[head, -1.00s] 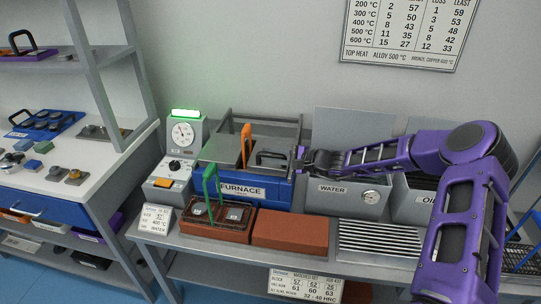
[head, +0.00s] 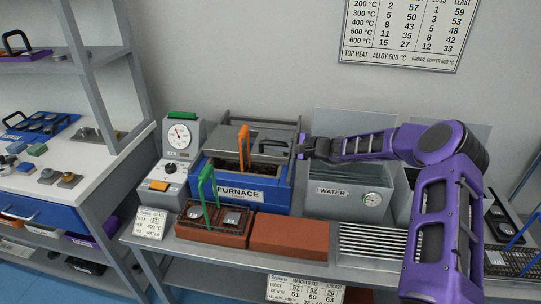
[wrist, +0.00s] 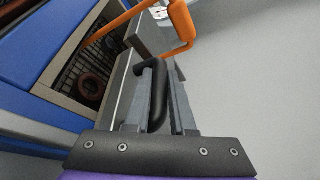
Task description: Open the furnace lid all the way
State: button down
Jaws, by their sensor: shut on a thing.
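The blue furnace (head: 240,194) stands on the bench, its grey lid (head: 228,137) pushed partway back along the rails. A strip of the dark interior shows at the front. In the wrist view the interior (wrist: 88,75) holds a mesh basket with ring-shaped pieces. An orange handle (head: 244,150) rises out of the opening, and it also shows in the wrist view (wrist: 181,22). My gripper (head: 302,148) reaches in from the right at the lid's right side. In the wrist view my gripper (wrist: 160,105) is shut on the black lid handle (wrist: 158,92).
A control unit with a dial (head: 180,135) and green lamp (head: 183,115) stands left of the furnace. The water tank (head: 345,198) is close on the right. A brown tray with a green handle (head: 206,183) and a brick slab (head: 290,235) lie in front.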

jog(key=w, duration=0.3)
jog(key=shift+w+d+f+b, duration=0.2)
jog(key=shift+w+d+b, duration=0.05)
jog(key=shift+w+b, duration=0.1)
jog(key=shift+w+d+r, duration=0.1)
jog(key=shift+w+r, duration=0.05)
jog(key=shift+w, duration=0.3)
jog(key=c, duration=0.8)
grip_release()
jog(key=shift+o, duration=0.2)
jog(key=shift+d, duration=0.1)
jog(key=p+v, duration=0.1)
jog(key=v, duration=1.6)
jog(key=shift+s, duration=0.15)
jog(key=shift+d+r, duration=0.1)
jog(key=shift+r, duration=0.05)
